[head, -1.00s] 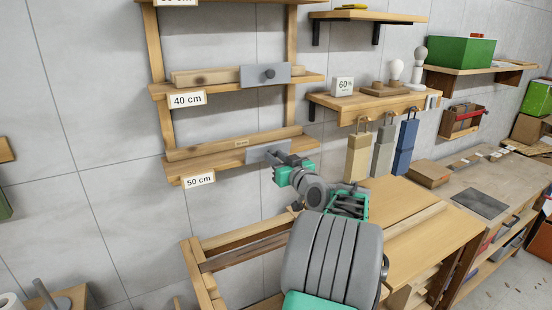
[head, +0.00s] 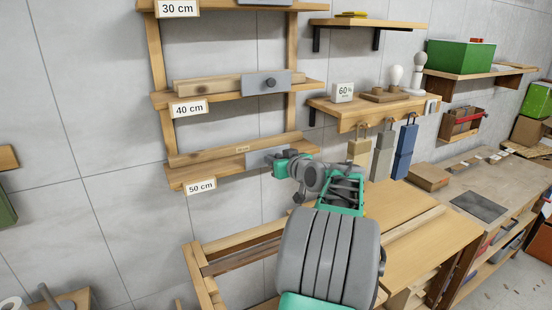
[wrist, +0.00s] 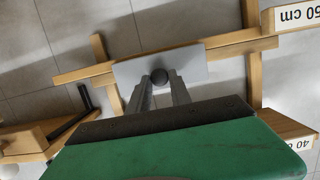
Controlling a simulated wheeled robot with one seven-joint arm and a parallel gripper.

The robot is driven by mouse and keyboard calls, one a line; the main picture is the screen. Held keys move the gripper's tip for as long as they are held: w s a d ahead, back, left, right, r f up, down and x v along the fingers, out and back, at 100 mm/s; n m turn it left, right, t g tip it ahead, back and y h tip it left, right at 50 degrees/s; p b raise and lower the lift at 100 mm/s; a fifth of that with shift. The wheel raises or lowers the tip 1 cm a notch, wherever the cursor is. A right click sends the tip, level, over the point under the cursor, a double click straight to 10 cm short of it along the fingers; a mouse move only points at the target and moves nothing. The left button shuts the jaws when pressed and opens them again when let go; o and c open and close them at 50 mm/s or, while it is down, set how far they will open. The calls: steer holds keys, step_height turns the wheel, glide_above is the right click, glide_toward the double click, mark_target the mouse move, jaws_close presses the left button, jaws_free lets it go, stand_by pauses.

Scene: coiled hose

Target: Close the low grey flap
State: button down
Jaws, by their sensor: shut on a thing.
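The low grey flap (head: 256,158) is on the 50 cm shelf in the head view, its right part hidden behind my gripper (head: 271,161). In the wrist view, seen upside down, the flap (wrist: 195,62) is a pale grey plate standing across the wooden rail. Its dark round knob (wrist: 160,76) is between the two grey fingertips of my gripper (wrist: 160,84). The fingers are shut on the knob. I cannot tell whether the flap is fully flush with the rail.
A like grey flap (head: 282,83) with a knob is on the 40 cm shelf above. A wooden bench (head: 410,225) stands below and right of my arm. Tan, grey and blue blocks (head: 404,150) hang to the right. Bare wall lies to the left.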

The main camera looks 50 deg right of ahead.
steer(key=c, duration=1.2)
jaws_free()
steer(key=b+v, duration=0.3)
steer(key=v, duration=0.4)
steer(key=shift+s+a+r, duration=0.1)
steer(key=shift+s+a, duration=0.05)
steer(key=shift+s, duration=0.2)
